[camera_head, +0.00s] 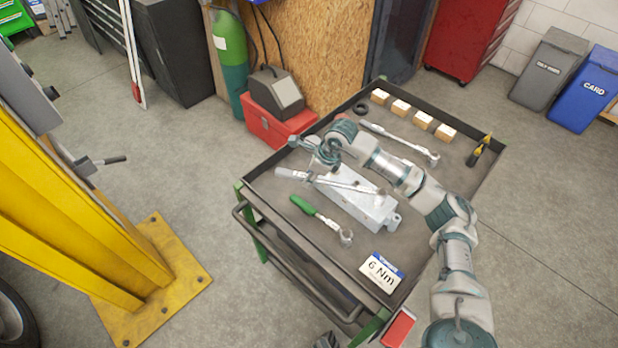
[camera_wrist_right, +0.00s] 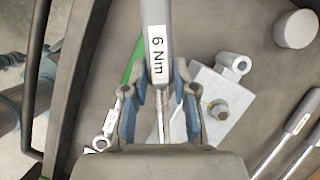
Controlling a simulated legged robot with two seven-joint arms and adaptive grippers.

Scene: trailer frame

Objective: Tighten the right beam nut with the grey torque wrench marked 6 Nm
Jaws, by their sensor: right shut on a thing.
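My right gripper (camera_head: 322,155) is over the cart, shut on the grey torque wrench (camera_head: 345,181). In the right wrist view the wrench handle, with its white 6 Nm label (camera_wrist_right: 158,52), runs between the two fingers (camera_wrist_right: 160,82). The wrench lies across above a grey metal beam piece (camera_head: 357,204) on the cart; I cannot tell whether they touch. A nut or bolt head (camera_wrist_right: 218,109) shows on a metal plate in the right wrist view. I cannot tell whether it is the right beam nut.
The cart (camera_head: 268,238) also holds a green-handled wrench (camera_head: 320,216), a 6 Nm card (camera_head: 380,271), another long wrench (camera_head: 398,141), several wooden blocks (camera_head: 400,107) and yellow-black pliers (camera_head: 480,149). A yellow post (camera_head: 85,215) stands left, with open floor between.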

